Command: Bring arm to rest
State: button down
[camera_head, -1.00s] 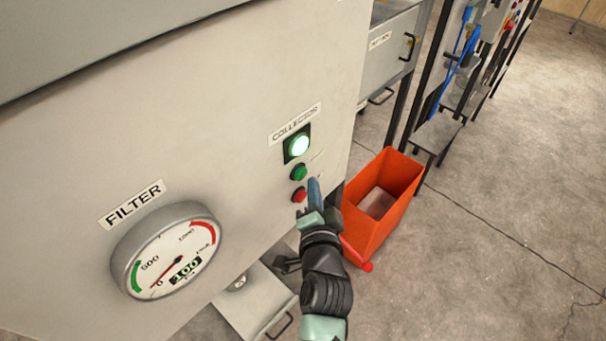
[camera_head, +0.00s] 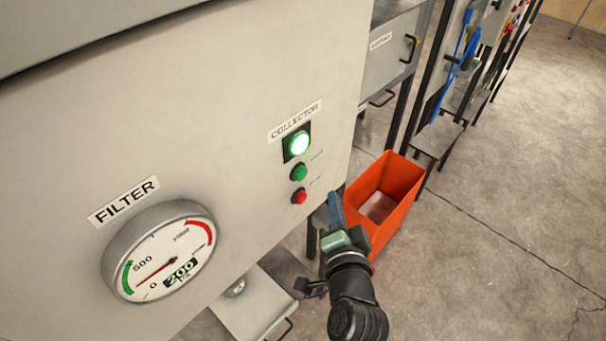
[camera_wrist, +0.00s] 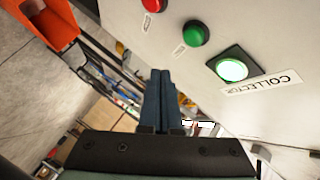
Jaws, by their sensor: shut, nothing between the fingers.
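My gripper (camera_head: 336,208) is in front of the cabinet's right edge in the head view, below and right of the red button (camera_head: 299,197). Its two blue fingers lie together, shut and empty; they also show in the wrist view (camera_wrist: 157,88). The fingers are apart from the panel's buttons. The green button (camera_head: 299,173) sits above the red one. The lit green lamp (camera_head: 299,144) is under the COLLECTOR label. The wrist view shows the red button (camera_wrist: 154,4), green button (camera_wrist: 195,34) and glowing lamp (camera_wrist: 232,70) right of the fingers.
A FILTER gauge (camera_head: 161,253) on the cabinet reads 200. An orange bin (camera_head: 396,190) stands on the floor behind my gripper. A metal drawer or tray (camera_head: 255,301) juts out below the cabinet. Racks with tools (camera_head: 465,85) stand at the back. The floor at right is clear.

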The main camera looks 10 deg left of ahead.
dwell(0.6)
notch_tip(320, 180, up, 24)
jog(key=w+a+f+n+t+b, duration=0.1)
jog(key=w+n+t+b, duration=0.1)
jog(key=n+t, duration=0.3)
jog(key=s+r+n+t+h, duration=0.1)
jog(key=s+r+t, duration=0.1)
jog(key=s+r, duration=0.3)
jog(key=s+r+n+t+b, duration=0.1)
jog(key=s+r, duration=0.3)
jog(key=r, duration=0.7)
jog(key=s+r+n+t+h+b, duration=0.1)
jog(key=s+r+t, duration=0.3)
jog(key=r, duration=0.5)
jog(key=shift+s+n+h, duration=0.3)
jog(key=shift+s+n, duration=0.5)
jog(key=shift+d, duration=0.1)
